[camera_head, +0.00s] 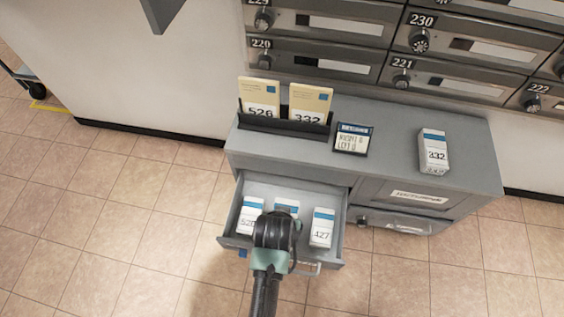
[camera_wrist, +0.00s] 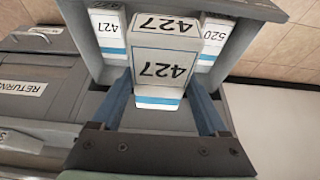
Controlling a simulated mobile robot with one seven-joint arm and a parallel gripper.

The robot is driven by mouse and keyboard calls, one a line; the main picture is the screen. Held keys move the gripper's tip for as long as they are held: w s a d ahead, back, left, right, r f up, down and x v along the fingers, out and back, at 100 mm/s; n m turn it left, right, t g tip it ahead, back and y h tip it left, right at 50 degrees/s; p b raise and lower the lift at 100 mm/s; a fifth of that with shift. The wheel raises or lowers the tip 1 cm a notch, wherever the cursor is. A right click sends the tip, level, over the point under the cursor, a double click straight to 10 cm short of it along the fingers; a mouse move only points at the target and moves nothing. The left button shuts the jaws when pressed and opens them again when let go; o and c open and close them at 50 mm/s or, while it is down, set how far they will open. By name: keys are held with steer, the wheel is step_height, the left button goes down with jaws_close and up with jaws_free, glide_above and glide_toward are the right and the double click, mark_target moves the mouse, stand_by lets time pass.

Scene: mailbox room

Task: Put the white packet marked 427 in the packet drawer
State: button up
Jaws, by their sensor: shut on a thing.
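My gripper (camera_head: 277,222) is over the open drawer (camera_head: 334,247), low at its middle. In the wrist view my gripper (camera_wrist: 160,92) is shut on a white packet marked 427 (camera_wrist: 162,68), with a blue band, between its two fingers. Part of this packet (camera_head: 287,207) shows past the gripper in the head view. A white packet marked 520 (camera_head: 250,214) lies at the left. Whether the held packet touches the drawer floor is hidden.
A white packet marked 332 (camera_head: 433,149) stands on the grey cabinet top (camera_head: 385,170). A black holder (camera_head: 283,123) there bears cream envelopes marked 526 and 332 (camera_head: 311,102). A small sign (camera_head: 352,138) is beside it. Numbered mailboxes (camera_head: 430,50) rise behind. A shut drawer (camera_head: 400,221) is right.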

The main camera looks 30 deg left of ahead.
steer(key=w+f+b, duration=0.1)
steer(key=f+b, duration=0.1)
steer(key=w+f+b, duration=0.1)
steer(key=w+b, duration=0.1)
steer(key=shift+a+f, duration=0.35)
steer(key=shift+a, duration=0.05)
steer(key=shift+s+f+b+x, duration=0.1)
steer(key=shift+s+b+x, duration=0.1)
steer(key=shift+b+x, duration=0.95)
steer(key=shift+s+f+b+x, duration=0.15)
steer(key=shift+b+x, duration=0.55)
steer(key=shift+x, duration=0.85)
steer(key=shift+s+b+x, duration=0.25)
steer(key=shift+b+x, duration=0.65)
steer(key=shift+x, duration=0.45)
steer(key=shift+d, duration=0.15)
steer(key=o, duration=1.4)
steer(key=shift+s+r, duration=0.1)
steer(key=p+v, duration=0.8)
steer(key=v, duration=0.4)
steer(key=shift+s+d+r, duration=0.1)
steer(key=shift+s+r, duration=0.1)
steer(key=shift+r, duration=0.15)
